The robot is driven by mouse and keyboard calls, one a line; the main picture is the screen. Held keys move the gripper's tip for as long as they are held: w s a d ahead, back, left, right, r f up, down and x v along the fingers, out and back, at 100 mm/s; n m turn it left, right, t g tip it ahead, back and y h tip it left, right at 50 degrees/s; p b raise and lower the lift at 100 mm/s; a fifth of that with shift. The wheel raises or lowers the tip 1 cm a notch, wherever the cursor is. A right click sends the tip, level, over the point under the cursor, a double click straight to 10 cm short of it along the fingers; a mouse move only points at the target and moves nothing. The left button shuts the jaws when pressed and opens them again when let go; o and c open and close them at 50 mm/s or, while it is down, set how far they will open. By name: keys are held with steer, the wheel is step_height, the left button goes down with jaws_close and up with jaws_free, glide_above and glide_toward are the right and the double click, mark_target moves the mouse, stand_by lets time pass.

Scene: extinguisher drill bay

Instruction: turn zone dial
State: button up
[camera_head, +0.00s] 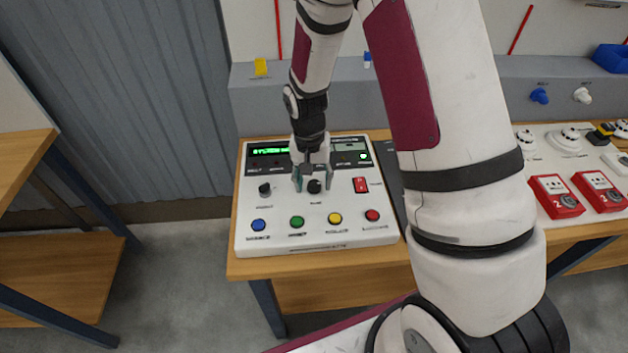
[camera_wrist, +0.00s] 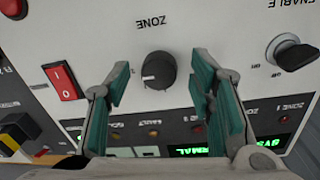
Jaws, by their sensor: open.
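The zone dial is a round black knob (camera_wrist: 159,70) with a white pointer mark, under the printed word ZONE, upside down in the wrist view. In the head view the dial (camera_head: 314,186) is at the middle of the white control panel (camera_head: 250,215). My gripper (camera_head: 312,182) is right over the dial, pointing down at the panel. In the wrist view its teal-padded fingers (camera_wrist: 160,85) are spread, with the dial between and just beyond the tips. I see gaps on both sides of the knob. Contact does not show.
A red rocker switch (camera_wrist: 62,82) and a black key-like ENABLE switch (camera_wrist: 291,53) flank the dial. Blue, green, yellow and red buttons (camera_head: 297,222) line the panel's front. A lit green display (camera_head: 270,151) is at the back. Red call points (camera_head: 555,196) stand to the right.

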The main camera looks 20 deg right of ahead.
steer(key=shift+f, duration=0.2)
steer(key=c, duration=1.2)
steer(key=shift+o, duration=0.2)
